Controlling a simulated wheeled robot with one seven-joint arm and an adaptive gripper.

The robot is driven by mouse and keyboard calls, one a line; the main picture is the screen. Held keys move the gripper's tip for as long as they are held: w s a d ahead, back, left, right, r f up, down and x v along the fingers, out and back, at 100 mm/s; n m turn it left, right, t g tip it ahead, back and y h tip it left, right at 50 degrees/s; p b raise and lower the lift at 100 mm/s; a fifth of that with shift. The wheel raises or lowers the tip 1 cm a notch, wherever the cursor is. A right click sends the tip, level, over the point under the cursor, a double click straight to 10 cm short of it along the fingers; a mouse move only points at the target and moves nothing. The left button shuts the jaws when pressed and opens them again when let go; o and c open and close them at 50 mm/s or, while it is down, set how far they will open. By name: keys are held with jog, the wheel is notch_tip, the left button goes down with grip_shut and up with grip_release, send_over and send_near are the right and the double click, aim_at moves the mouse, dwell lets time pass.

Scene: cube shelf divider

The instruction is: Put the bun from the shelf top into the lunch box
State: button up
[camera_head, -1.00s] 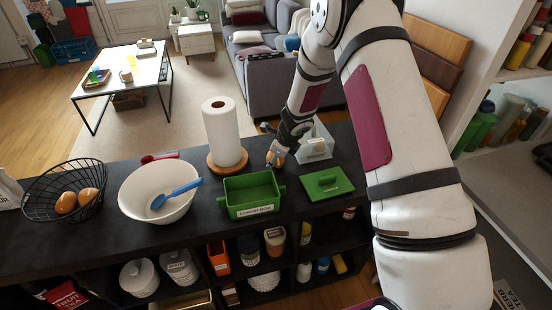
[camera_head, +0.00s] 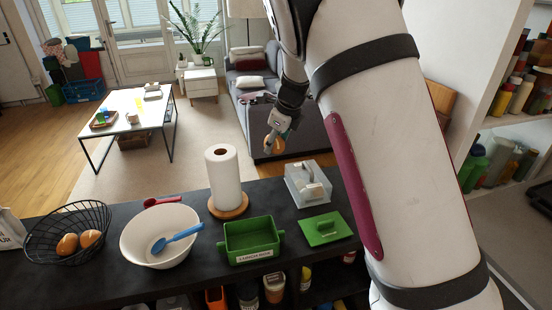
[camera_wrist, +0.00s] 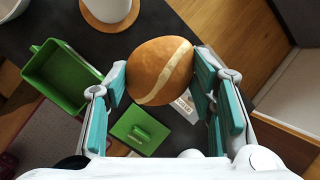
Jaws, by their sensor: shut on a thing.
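My gripper (camera_head: 272,134) is shut on a brown bun (camera_head: 274,145), holding it in the air above and behind the shelf top. The wrist view shows the bun (camera_wrist: 160,70), with a pale stripe, between the two teal-padded fingers. The green lunch box (camera_head: 251,240) stands open on the shelf top and looks empty. It also shows in the wrist view (camera_wrist: 62,75), left of the bun. Its green lid (camera_head: 326,229) lies flat to the right of the box, and partly shows below the bun in the wrist view (camera_wrist: 140,130).
A paper towel roll (camera_head: 222,168) stands behind the box. A white bowl (camera_head: 145,220) with a blue spoon is to its left, and a black wire basket (camera_head: 70,232) with buns further left. A clear bin (camera_head: 308,185) stands behind the lid.

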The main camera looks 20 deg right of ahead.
notch_tip(320, 180, up, 2)
jog(key=shift+r, duration=0.25)
jog(key=s+a+f+m, duration=0.2)
jog(key=s+a+f, duration=0.2)
jog(key=a+f, duration=0.3)
jog(key=m+g+h, duration=0.1)
jog(key=m+g, duration=0.1)
jog(key=m, duration=0.1)
send_over(251, 245)
jog(key=s+f+x, duration=0.1)
jog(key=s+x, duration=0.1)
jog(key=x, duration=0.7)
jog(key=f+b, duration=0.1)
jog(key=f, duration=0.2)
jog(key=s+f+b, duration=0.1)
jog(key=f, duration=0.1)
jog(key=shift+s+d+f, duration=0.1)
jog(key=shift+s+f, duration=0.05)
jog(key=shift+f, duration=0.25)
jog(key=shift+s+b+x, duration=0.25)
jog(key=shift+b+x, duration=0.15)
jog(key=shift+x, duration=0.65)
jog(key=shift+s+b+x, duration=0.25)
jog(key=shift+b+x, duration=0.15)
jog(key=shift+x, duration=0.65)
jog(key=shift+f, duration=0.15)
jog(key=shift+f, duration=0.15)
jog(key=o, duration=1.1)
jog(key=shift+c, duration=0.2)
jog(key=shift+o, duration=0.5)
